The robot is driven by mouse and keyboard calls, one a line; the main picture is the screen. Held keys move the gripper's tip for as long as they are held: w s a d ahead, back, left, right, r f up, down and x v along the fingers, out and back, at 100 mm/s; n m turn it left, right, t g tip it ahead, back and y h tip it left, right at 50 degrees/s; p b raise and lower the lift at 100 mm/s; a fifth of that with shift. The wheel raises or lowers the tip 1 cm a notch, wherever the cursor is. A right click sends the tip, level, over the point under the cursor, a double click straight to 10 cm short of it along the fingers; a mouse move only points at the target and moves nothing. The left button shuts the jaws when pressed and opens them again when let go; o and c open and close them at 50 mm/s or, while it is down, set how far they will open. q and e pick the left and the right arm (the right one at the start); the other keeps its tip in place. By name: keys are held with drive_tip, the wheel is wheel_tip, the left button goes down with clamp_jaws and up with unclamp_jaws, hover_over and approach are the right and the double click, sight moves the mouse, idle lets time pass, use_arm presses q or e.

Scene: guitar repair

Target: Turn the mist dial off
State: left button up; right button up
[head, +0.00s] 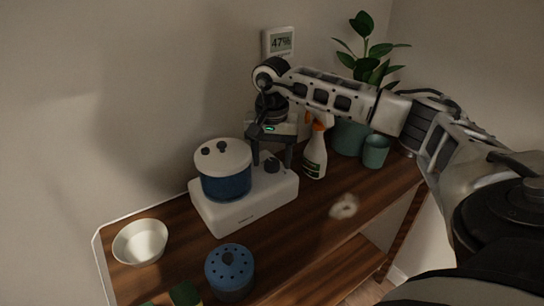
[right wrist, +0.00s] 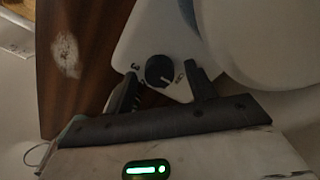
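The mist dial is a round black knob (head: 272,166) on the white base unit (head: 245,212), to the right of the blue pot with a white lid (head: 224,172). In the right wrist view the dial (right wrist: 159,71) has a light pointer mark, with printed marks on the white surface around it. My right gripper (head: 271,158) points down over the dial, open, with one finger on either side of it in the picture. I cannot tell whether the fingers touch it. My left gripper is not in view.
A spray bottle (head: 315,155) stands close right of the base unit, with a green cup (head: 375,151) and a potted plant (head: 368,60) beyond. A white bowl (head: 140,242) and a blue lidded jar (head: 230,270) stand at the front left. A wall display (head: 281,42) reads 47%.

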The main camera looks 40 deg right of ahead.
sight(273, 162)
use_arm(q)
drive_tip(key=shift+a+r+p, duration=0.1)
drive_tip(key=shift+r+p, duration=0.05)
drive_tip(key=shift+p, duration=0.45)
use_arm(e)
wheel_tip(273, 162, up, 16)
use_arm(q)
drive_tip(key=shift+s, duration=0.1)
use_arm(e)
drive_tip(key=shift+s+f, duration=0.1)
idle(0.4)
